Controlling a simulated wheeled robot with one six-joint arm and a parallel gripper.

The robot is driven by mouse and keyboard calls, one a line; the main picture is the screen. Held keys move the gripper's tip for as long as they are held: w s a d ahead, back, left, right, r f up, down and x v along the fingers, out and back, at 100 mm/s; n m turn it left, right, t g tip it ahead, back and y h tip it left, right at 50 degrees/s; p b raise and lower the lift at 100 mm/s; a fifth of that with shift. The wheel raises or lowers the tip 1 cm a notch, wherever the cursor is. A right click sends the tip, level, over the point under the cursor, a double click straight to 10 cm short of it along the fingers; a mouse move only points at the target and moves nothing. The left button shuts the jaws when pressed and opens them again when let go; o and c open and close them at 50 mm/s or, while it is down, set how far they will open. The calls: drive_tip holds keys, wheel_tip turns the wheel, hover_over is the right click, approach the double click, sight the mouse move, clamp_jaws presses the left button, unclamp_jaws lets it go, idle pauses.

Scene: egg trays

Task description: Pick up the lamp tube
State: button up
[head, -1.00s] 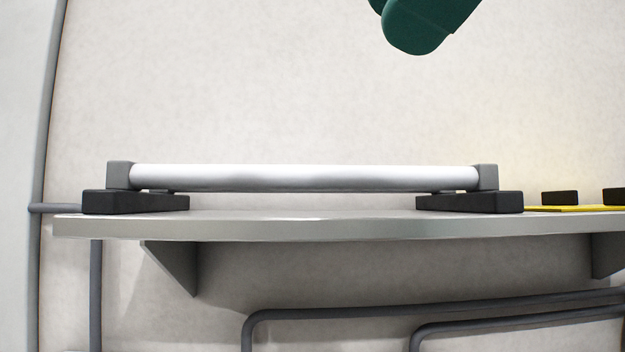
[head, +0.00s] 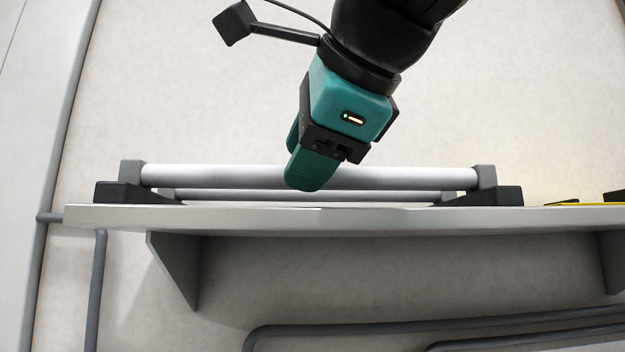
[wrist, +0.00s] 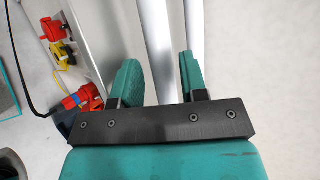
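The lamp tube (head: 220,177) is a long silver-white tube with grey end caps. It lies level on black blocks on the shelf (head: 250,219). My gripper (head: 305,170) hangs in front of the tube's middle in the head view and hides part of it. In the wrist view my gripper (wrist: 160,75) is open. The tube (wrist: 158,45) runs into the gap between the two teal fingers. Contact with either finger cannot be made out. A second pale tube (head: 235,194) shows behind and lower, and in the wrist view (wrist: 194,20) beyond the right finger.
A yellow item (head: 580,204) with dark blocks lies at the shelf's right end. Red and yellow parts (wrist: 62,60) show at the left of the wrist view. Grey pipes (head: 430,323) run below the shelf. The wall is close behind.

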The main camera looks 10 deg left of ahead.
drive_tip(key=shift+x, duration=1)
drive_tip(key=shift+c, duration=0.2)
drive_tip(key=c, duration=0.5)
drive_tip(key=shift+o, duration=0.2)
drive_tip(key=shift+r, duration=0.1)
